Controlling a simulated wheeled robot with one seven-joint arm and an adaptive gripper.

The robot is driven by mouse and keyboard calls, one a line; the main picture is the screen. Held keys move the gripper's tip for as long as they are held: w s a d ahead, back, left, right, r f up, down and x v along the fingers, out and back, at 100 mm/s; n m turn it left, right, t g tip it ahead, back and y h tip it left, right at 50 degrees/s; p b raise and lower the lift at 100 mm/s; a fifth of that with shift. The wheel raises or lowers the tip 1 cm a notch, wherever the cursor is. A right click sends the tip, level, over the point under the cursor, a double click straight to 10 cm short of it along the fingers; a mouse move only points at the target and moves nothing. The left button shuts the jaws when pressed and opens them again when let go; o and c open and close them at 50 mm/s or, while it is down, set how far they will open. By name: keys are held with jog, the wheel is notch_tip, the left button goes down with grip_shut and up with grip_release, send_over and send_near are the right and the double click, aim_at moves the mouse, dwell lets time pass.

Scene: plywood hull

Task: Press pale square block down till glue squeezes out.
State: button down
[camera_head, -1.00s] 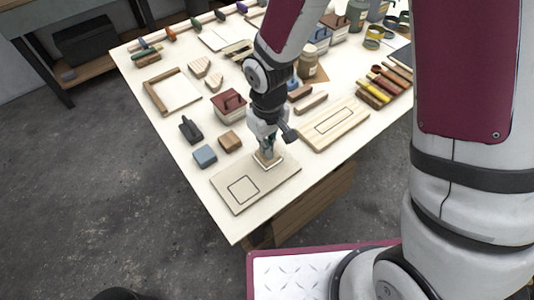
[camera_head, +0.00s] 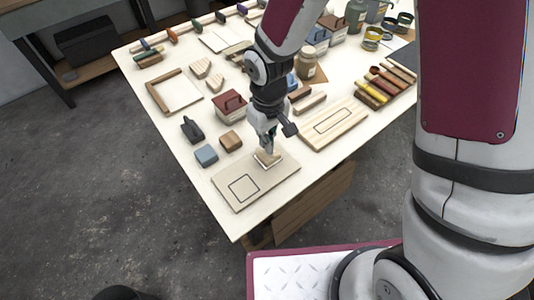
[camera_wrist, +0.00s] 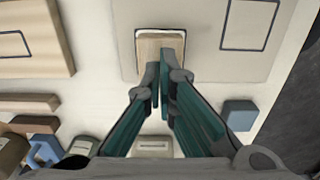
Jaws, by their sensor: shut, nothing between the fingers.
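The pale square block (camera_head: 268,159) lies on the right half of a thin pale board (camera_head: 222,181) near the table's front corner. A thin white edge shows around the block; I cannot tell whether it is glue or a printed outline. The block also shows at the top of the wrist view (camera_wrist: 160,42), its near part hidden by the fingers. My gripper (camera_head: 267,149) is shut and empty, pointing down over the block. In the wrist view its fingertips (camera_wrist: 160,72) overlap the block; whether they touch it is unclear. A dark square outline (camera_head: 243,188) marks the board's left half.
A blue block (camera_head: 206,155) and a brown block (camera_head: 230,141) stand behind the board, with a dark tool (camera_head: 191,129) beyond. A red-brown handled box (camera_head: 229,107) is farther back. A striped wooden board (camera_head: 335,124) lies to the right. The table's front edge is close.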

jog(key=shift+r+p, duration=1.05)
jog(key=shift+r, duration=1.45)
jog(key=shift+d+r, duration=0.1)
jog(key=shift+r, duration=0.1)
jog(key=d+r+m+t, duration=0.2)
jog(key=d+r, duration=0.3)
jog(key=r, duration=0.5)
jog(key=s+d+r+m+t, duration=0.1)
jog(key=s+d+r+m, duration=0.1)
jog(key=s+d+r, duration=0.3)
jog(key=s+d+r+m+t, duration=0.2)
jog(key=s+d+r, duration=0.4)
jog(key=s+r, duration=0.4)
jog(key=shift+s+r+m+t+b, duration=0.3)
jog(key=shift+s+r+m, duration=0.1)
jog(key=shift+r, duration=0.05)
